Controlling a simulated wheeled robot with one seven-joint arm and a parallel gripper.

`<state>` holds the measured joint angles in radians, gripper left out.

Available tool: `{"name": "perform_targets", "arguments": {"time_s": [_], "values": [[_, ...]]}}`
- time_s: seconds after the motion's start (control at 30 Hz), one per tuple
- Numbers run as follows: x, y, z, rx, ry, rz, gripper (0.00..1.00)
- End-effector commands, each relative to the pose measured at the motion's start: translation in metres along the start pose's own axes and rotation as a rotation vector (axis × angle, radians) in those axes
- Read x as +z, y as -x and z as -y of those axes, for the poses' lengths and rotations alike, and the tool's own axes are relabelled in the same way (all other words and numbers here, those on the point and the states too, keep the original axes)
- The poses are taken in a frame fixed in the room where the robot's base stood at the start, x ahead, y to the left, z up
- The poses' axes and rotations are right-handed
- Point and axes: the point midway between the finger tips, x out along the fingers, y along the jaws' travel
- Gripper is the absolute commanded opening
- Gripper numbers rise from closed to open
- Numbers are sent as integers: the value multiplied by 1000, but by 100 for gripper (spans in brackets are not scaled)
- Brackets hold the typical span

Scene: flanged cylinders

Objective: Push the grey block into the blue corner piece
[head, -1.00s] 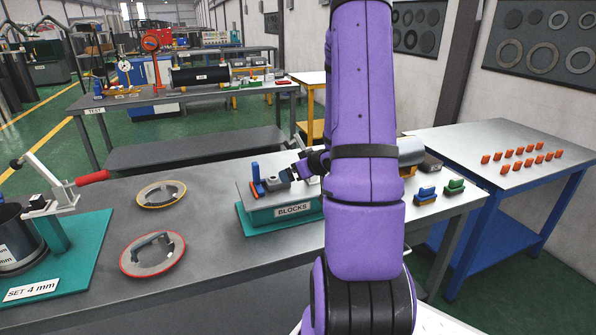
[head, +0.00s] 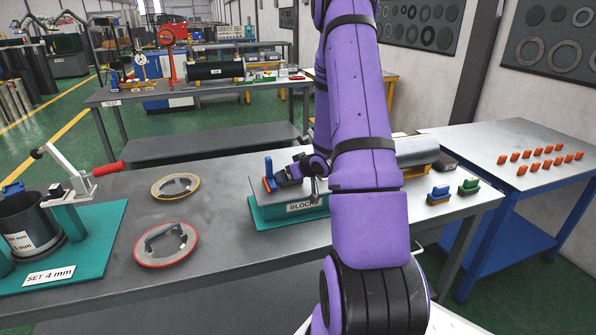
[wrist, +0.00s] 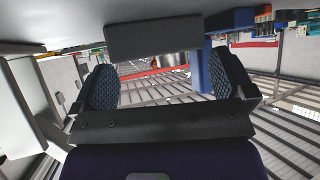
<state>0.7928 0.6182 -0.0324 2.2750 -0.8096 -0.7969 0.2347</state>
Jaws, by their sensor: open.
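The blue corner piece (head: 268,167) stands upright at the left part of the grey-topped platform labelled BLOCKS, with a small orange part at its foot. The grey block (head: 282,180) lies just to its right. Whether they touch is too small to tell. My gripper (head: 298,173) is at the right side of the grey block, low over the platform, and partly hides it. In the wrist view my gripper (wrist: 163,83) shows its two blue textured pads wide apart, with nothing clearly held between them.
The BLOCKS platform (head: 262,212) has a teal base on the grey bench (head: 220,260). Two ringed discs (head: 166,244) lie to the left. Blue and green blocks (head: 438,195) stand to the right of my arm. Bench surface between discs and platform is clear.

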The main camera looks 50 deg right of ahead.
Motion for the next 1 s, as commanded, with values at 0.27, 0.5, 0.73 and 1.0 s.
{"name": "perform_targets", "arguments": {"time_s": [0.27, 0.5, 0.73, 1.0], "values": [[0, -4, 0, 0, 0, 0, 100], [0, -4, 0, 0, 0, 0, 70], [0, -4, 1, -1, 0, 0, 43], [-7, -15, 8, -3, 1, 1, 43]]}}
